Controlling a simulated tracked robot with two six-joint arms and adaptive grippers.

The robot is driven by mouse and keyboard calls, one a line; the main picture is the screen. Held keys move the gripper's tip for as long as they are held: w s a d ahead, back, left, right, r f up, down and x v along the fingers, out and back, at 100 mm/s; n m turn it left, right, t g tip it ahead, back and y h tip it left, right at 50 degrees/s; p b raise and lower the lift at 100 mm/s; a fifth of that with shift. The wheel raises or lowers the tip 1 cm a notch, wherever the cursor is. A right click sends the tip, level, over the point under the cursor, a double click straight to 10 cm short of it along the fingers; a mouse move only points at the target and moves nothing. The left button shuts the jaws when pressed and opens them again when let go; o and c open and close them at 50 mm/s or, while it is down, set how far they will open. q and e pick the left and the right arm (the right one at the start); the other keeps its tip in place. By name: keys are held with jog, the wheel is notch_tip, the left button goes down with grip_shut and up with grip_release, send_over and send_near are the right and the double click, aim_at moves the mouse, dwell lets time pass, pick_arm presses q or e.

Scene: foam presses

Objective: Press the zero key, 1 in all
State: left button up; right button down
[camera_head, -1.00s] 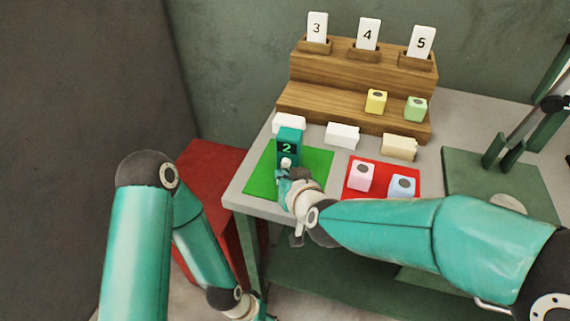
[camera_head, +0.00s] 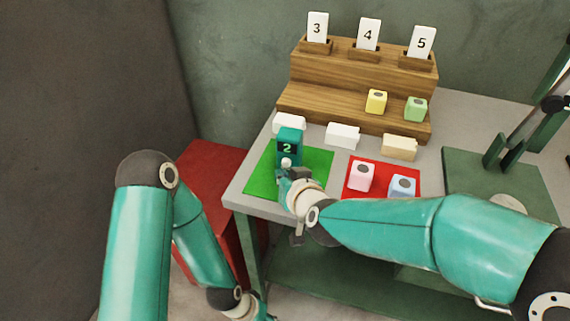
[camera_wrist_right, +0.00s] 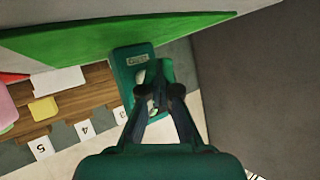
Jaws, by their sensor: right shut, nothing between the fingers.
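A teal counter (camera_head: 290,141) stands on the green mat (camera_head: 312,164), its dark display reading 2. A small white knob (camera_head: 286,162) shows low on its front; no zero label can be read. My right gripper (camera_head: 284,177) is shut and empty just in front of the counter, below the knob. In the right wrist view its fingertips (camera_wrist_right: 156,98) are close to the counter (camera_wrist_right: 125,74) and partly cover its front; contact cannot be told. My left gripper (camera_head: 266,317) barely shows at the bottom edge, so its jaws cannot be judged.
A red mat (camera_head: 384,168) with pink (camera_head: 361,175) and blue (camera_head: 402,187) blocks lies to the right. White (camera_head: 342,135) and tan (camera_head: 399,147) blocks lie behind. A wooden stepped rack (camera_head: 352,75) holds cards 3, 4, 5 and yellow (camera_head: 376,101) and green (camera_head: 416,109) blocks.

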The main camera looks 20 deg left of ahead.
jog(key=shift+w, duration=0.1)
dwell(0.4)
jog(key=shift+w, duration=0.3)
jog(key=shift+w+r, duration=0.1)
jog(key=shift+w, duration=0.35)
dwell(0.7)
jog(key=shift+s, duration=0.9)
jog(key=shift+s, duration=0.1)
jog(key=shift+s, duration=2.45)
